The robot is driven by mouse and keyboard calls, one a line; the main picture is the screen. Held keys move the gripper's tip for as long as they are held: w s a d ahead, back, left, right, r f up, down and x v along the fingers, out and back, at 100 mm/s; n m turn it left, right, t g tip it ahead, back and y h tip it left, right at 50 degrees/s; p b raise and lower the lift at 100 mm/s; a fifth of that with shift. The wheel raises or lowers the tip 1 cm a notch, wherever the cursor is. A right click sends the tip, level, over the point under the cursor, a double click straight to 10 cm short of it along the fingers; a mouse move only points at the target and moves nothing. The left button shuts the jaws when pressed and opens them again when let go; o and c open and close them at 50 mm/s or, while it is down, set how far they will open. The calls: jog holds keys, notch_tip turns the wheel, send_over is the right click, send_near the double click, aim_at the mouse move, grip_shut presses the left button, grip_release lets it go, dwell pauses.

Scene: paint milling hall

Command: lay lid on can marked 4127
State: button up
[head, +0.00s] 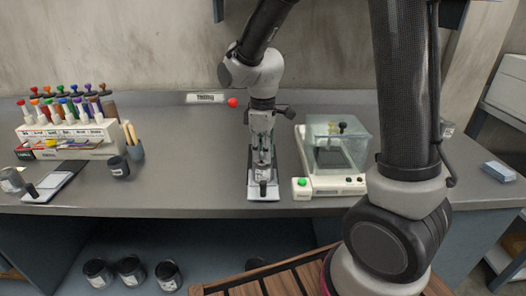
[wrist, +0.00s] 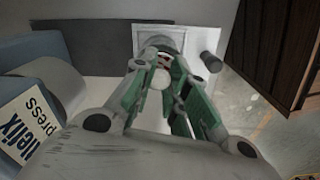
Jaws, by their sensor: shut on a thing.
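My gripper (head: 262,165) points straight down over the grey worktop, above a pale plate (head: 257,196). It is shut on a small pale thing with a dark edge (wrist: 163,62), mostly hidden by the fingers; I cannot tell whether this is the lid. A dark can (head: 118,166) with a pale label stands upright on the worktop to the left. Three more dark labelled cans, the left one (head: 97,272), the middle one (head: 131,270) and the right one (head: 168,274), stand below the worktop. No label is legible, so I cannot tell which is 4127.
A balance with a clear hood (head: 338,150) stands close right of my gripper. A rack of colourful-topped bottles (head: 65,138) and a brush pot (head: 135,150) stand left. The worktop between the can and plate is clear.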

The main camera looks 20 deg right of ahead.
jog(key=o, duration=1.2)
jog(key=shift+o, duration=0.2)
jog(key=shift+r, duration=3.5)
jog(key=s+d+r+m+t, duration=0.2)
jog(key=s+d+r+m, duration=0.2)
jog(key=s+d, duration=0.3)
jog(key=s+d+r+m+t, duration=0.2)
jog(key=s+d+r+m, duration=0.3)
jog(key=s, duration=0.7)
jog(key=d+m, duration=0.2)
jog(key=shift+d, duration=0.4)
